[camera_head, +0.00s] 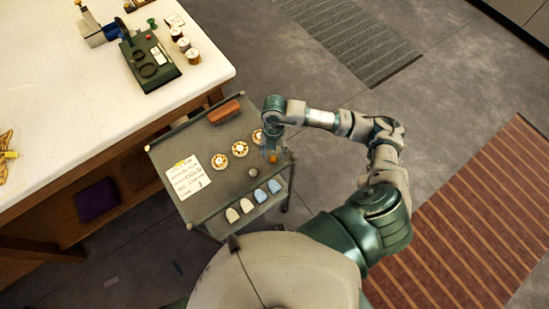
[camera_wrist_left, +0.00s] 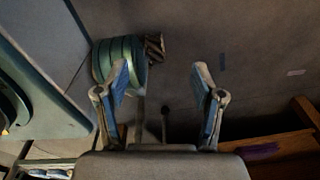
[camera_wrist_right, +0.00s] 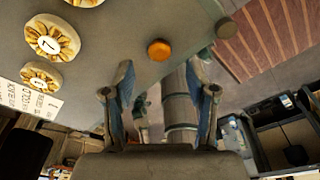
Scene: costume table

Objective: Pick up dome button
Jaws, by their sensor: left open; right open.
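An orange round button (camera_head: 273,159) lies near the right edge of the grey cart top (camera_head: 208,142). A small grey round button (camera_head: 252,172) lies to its lower left in the head view. I cannot tell for sure which is the dome button. My right gripper (camera_head: 271,150) is open and empty above the cart, close to the orange button. In the right wrist view, the orange button (camera_wrist_right: 160,49) shows beyond the spread fingertips (camera_wrist_right: 161,75). My left gripper (camera_wrist_left: 160,78) is open and empty in its wrist view; it is not visible in the head view.
Several rosettes (camera_head: 220,163), a card (camera_head: 189,177), a brown block (camera_head: 224,111) and several pale and blue pieces (camera_head: 247,205) lie on the cart. A white-topped table (camera_head: 85,100) stands to the left. Floor to the right is open, with a striped rug (camera_head: 480,220).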

